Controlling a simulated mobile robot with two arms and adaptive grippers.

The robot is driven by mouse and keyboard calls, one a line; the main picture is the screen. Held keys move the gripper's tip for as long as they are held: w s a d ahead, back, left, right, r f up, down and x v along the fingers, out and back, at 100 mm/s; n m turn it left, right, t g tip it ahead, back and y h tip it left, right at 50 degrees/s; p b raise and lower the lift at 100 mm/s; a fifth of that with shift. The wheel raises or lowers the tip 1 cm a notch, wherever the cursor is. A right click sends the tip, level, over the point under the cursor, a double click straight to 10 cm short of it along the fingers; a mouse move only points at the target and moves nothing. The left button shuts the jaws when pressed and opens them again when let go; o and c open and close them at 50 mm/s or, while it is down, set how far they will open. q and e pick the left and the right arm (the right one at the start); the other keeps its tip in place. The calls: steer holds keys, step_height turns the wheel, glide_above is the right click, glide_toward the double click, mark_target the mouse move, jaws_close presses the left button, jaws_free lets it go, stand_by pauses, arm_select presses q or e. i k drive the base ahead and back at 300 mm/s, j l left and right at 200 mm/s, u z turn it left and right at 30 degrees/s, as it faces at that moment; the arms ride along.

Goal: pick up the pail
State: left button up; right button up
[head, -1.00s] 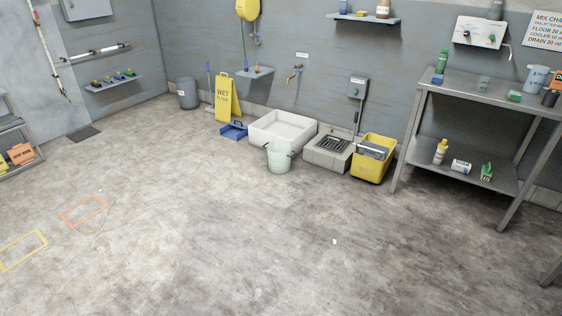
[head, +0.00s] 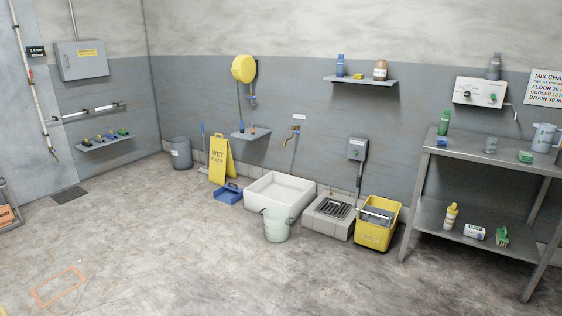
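A pale green pail (head: 276,226) stands upright on the concrete floor in the head view, a little below the middle of the picture. It stands close in front of the white floor basin (head: 262,203) and hides part of its front right corner. Its handle shows at the rim, but I cannot tell exactly how it lies. Neither of my grippers is in view.
A drain block (head: 322,222) and a yellow mop bucket (head: 378,232) stand right of the pail. A blue dustpan (head: 229,194) and a yellow wet floor sign (head: 220,160) stand left. A steel table (head: 487,165) is at the right. The floor in front is clear.

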mark_target(276, 224)
steer(key=i+u, duration=0.3)
steer(key=i, duration=2.25)
